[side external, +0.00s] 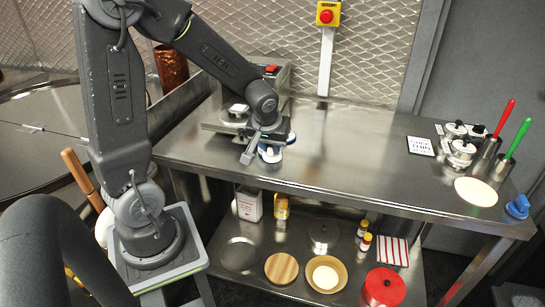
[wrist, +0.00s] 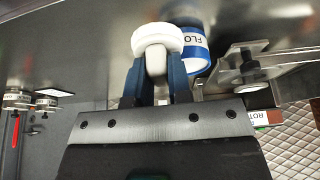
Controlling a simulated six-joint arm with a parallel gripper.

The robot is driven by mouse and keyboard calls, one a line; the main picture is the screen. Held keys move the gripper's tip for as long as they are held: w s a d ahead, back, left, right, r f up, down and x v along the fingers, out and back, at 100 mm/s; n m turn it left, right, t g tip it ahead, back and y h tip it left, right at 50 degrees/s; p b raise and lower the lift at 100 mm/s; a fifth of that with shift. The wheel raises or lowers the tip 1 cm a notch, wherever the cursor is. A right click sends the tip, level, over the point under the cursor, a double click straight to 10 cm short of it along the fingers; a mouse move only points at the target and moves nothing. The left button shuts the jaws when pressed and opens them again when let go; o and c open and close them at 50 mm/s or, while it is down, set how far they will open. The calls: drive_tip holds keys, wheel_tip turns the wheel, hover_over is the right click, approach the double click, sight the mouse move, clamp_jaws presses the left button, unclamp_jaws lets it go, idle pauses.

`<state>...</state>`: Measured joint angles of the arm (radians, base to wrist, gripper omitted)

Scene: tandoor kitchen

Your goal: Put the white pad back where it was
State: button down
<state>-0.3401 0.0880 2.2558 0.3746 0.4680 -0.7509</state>
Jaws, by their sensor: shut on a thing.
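In the side external view the pad (side external: 269,156) shows low at my gripper (side external: 266,146), near the steel table's left part. I cannot tell whether it touches the tabletop. A blue-and-white container (wrist: 196,50), lettered "FLO", stands right beside the pad in the wrist view. In the side external view it is mostly hidden behind my gripper.
A steel machine (side external: 272,87) with a red switch stands behind my gripper. The table's middle (side external: 340,150) is clear. At right are lidded pots (side external: 462,150), red- and green-handled tools, a printed card (side external: 421,146), a cream disc (side external: 476,191) and a blue object (side external: 518,207).

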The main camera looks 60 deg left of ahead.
sight(273, 157)
drive_tip(key=shift+f, duration=2.05)
drive_tip(key=shift+f, duration=0.15)
drive_tip(key=c, duration=1.1)
unclamp_jaws()
drive_tip(key=shift+o, duration=0.2)
drive_tip(key=v, duration=1.2)
drive_tip(key=s+d+r+m+t+h, duration=0.2)
drive_tip(key=s+d+r+m, duration=0.4)
drive_tip(key=s+d+m, duration=0.3)
drive_tip(key=s+d+h, duration=0.1)
drive_tip(key=d, duration=0.1)
drive_tip(key=shift+d+r, duration=0.2)
drive_tip(key=shift+d, duration=0.2)
